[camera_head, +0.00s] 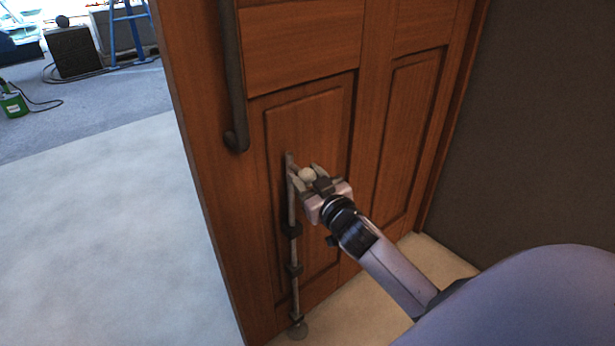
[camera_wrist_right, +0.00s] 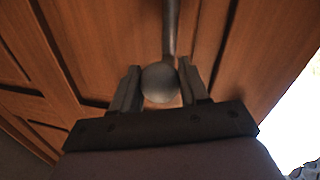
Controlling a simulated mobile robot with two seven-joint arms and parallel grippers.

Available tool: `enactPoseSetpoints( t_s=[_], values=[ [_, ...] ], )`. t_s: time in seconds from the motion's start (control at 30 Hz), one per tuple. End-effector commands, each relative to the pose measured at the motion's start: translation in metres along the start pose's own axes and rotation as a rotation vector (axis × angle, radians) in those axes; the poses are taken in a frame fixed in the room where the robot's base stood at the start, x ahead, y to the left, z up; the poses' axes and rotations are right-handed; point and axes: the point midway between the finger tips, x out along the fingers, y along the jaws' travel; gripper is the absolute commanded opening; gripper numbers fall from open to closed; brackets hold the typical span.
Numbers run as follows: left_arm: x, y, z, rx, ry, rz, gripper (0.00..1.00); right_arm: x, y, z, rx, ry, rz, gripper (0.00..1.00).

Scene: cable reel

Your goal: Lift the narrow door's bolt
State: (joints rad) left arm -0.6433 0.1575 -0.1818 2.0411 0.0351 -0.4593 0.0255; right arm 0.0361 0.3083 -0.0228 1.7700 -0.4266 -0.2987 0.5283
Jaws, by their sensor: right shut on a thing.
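The brown wooden door (camera_head: 335,130) stands in the middle of the head view. Its bolt (camera_head: 294,210) is a thin, upright grey rod on the lower part of the door, running through dark brackets. A pale round knob (camera_head: 307,174) sticks out near the rod's top. My right gripper (camera_head: 305,177) is shut on this knob. In the right wrist view the knob (camera_wrist_right: 160,84) sits between the two fingers, with the rod (camera_wrist_right: 171,30) behind it. The rod's lower end is by a round floor plate (camera_head: 298,330); I cannot tell whether it is inside it. My left gripper is out of view.
A long dark pull handle (camera_head: 231,80) hangs above and left of the bolt. A dark wall (camera_head: 535,130) stands at the right. Pale floor (camera_head: 100,240) lies open at the left, with a green container (camera_head: 13,103), black box (camera_head: 72,51) and blue ladder (camera_head: 129,30) beyond.

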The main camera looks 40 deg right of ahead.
Motion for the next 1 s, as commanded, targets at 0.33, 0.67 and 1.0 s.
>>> enactPoseSetpoints(
  t_s=[0.33,0.67,1.0],
  values=[
    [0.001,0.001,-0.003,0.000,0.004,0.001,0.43,0.001,0.002,-0.005,0.000,0.011,0.004,0.69],
    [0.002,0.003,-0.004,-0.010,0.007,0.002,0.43,-0.003,0.001,-0.002,0.001,0.005,0.002,0.69],
    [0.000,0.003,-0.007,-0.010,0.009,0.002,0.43,-0.045,0.001,-0.002,0.001,0.005,0.003,0.69]
  ],
)
